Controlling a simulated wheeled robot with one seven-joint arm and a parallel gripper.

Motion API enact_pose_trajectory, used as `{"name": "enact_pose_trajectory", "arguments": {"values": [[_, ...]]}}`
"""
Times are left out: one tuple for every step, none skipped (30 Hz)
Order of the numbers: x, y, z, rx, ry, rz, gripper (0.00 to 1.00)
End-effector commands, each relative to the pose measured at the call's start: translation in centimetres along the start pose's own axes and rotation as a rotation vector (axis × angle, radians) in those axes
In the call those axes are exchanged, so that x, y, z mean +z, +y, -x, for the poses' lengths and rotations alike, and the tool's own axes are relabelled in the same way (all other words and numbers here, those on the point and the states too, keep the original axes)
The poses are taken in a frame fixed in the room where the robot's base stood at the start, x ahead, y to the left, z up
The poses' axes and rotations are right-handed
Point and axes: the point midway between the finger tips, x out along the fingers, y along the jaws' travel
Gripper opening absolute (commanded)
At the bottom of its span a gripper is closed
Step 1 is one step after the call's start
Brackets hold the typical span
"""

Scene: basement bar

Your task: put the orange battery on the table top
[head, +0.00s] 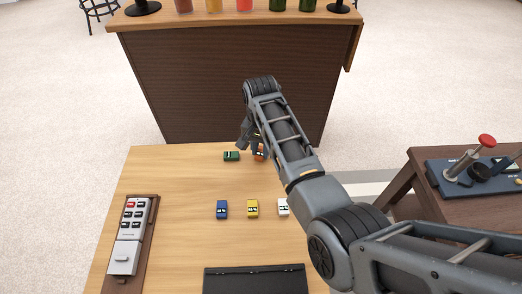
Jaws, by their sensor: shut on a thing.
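The orange battery (260,154) is a small block near the far edge of the wooden table top (170,180), partly hidden by my arm. My gripper (254,146) reaches down at it from above and is shut on it. I cannot tell whether the battery touches the table or hangs just above it. The fingertips are mostly hidden behind the arm.
A green battery (231,156) lies close to the left. Blue (222,209), yellow (252,208) and white (283,207) batteries stand nearer. A remote-like panel (128,235) is at left, a black tray (255,280) in front. A bar counter (220,85) stands beyond.

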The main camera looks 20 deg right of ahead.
Motion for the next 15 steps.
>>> {"name": "enact_pose_trajectory", "arguments": {"values": [[-0.01,0.0,-0.48,0.0,0.0,0.0,0.0],[-0.02,-0.01,-0.53,0.0,0.0,0.0,0.0],[-0.03,-0.01,-0.51,-0.001,0.0,0.0,0.0],[-0.03,-0.01,-0.47,-0.001,0.001,-0.001,0.0],[-0.03,-0.01,-0.46,-0.001,0.001,-0.001,0.0],[-0.03,0.0,-0.45,-0.001,0.001,0.0,0.0],[-0.03,0.0,-0.45,-0.001,0.001,-0.001,0.0],[-0.03,0.0,-0.46,-0.001,0.001,0.0,0.0],[-0.03,0.01,-0.51,-0.001,0.0,-0.001,0.0],[-0.02,0.01,-0.59,-0.001,0.0,0.0,0.0],[-0.02,0.02,-0.69,0.0,0.0,0.0,0.0],[-0.02,0.02,-0.82,0.0,0.0,0.0,0.0],[-0.03,0.01,-0.73,-0.001,0.0,0.0,0.3],[-0.02,0.01,-0.72,-0.001,0.0,0.0,0.33],[-0.02,0.01,-0.72,-0.001,0.0,0.0,0.37]]}}
